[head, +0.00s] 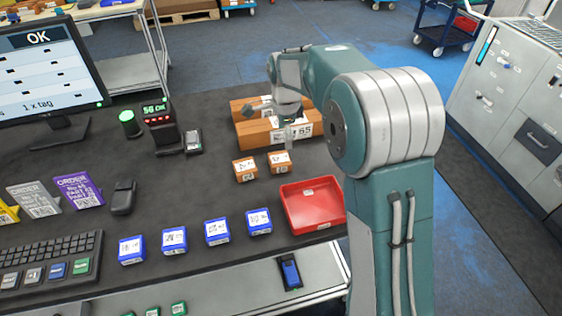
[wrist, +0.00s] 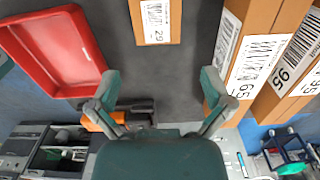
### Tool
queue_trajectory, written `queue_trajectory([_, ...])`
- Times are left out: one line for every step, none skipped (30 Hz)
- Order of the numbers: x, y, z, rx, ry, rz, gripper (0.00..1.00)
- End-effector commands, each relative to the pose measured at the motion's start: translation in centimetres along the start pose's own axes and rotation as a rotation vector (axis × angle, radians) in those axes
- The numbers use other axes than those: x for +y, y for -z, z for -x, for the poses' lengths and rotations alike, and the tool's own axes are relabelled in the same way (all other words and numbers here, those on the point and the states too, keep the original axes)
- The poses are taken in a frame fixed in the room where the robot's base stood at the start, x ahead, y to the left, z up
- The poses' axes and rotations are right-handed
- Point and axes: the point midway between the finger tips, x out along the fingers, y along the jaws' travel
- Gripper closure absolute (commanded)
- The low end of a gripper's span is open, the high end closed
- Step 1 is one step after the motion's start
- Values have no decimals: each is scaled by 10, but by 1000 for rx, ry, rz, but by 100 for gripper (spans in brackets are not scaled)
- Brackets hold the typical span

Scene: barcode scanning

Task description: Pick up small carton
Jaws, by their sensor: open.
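Two small orange-brown cartons with white labels stand side by side on the dark table in the head view, one on the left (head: 245,170) and one on the right (head: 280,162). My gripper (head: 289,136) is above and just behind the right one, partly hidden by my arm. In the wrist view my gripper (wrist: 160,80) is open, with nothing held between its fingers. One small carton (wrist: 155,22), its label facing up, lies at the top edge, beyond the fingertips. It is cut off by the frame.
Larger brown cartons (head: 262,136) stand close behind, and on the right in the wrist view (wrist: 250,60). A red tray (head: 312,204) is at the front right. Several blue boxes (head: 217,231) line the front edge. An orange and black object (wrist: 120,115) lies behind the left finger.

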Motion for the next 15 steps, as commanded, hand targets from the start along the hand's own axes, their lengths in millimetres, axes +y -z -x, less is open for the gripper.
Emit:
queue_trajectory([1,-2,-11,1,-4,2,0])
queue_trajectory([1,-3,-16,2,-5,2,0])
queue_trajectory([0,-3,-22,2,-4,2,0])
queue_trajectory([0,-3,-26,2,-3,3,0])
queue_trajectory([0,-4,-29,2,-3,3,0])
queue_trajectory([0,-4,-32,3,-2,3,0])
queue_trajectory([0,-4,-34,3,-2,3,0])
queue_trajectory([0,-4,-36,3,-1,3,0])
queue_trajectory([1,-4,-39,3,-2,4,0])
queue_trajectory([1,-4,-42,2,-3,4,0])
queue_trajectory([2,-4,-46,2,-4,4,0])
queue_trajectory([2,-5,-51,2,-3,4,0])
queue_trajectory([3,-5,-56,2,-4,4,0])
queue_trajectory([3,-5,-61,2,-4,4,0])
queue_trajectory([4,-5,-68,1,-5,4,0])
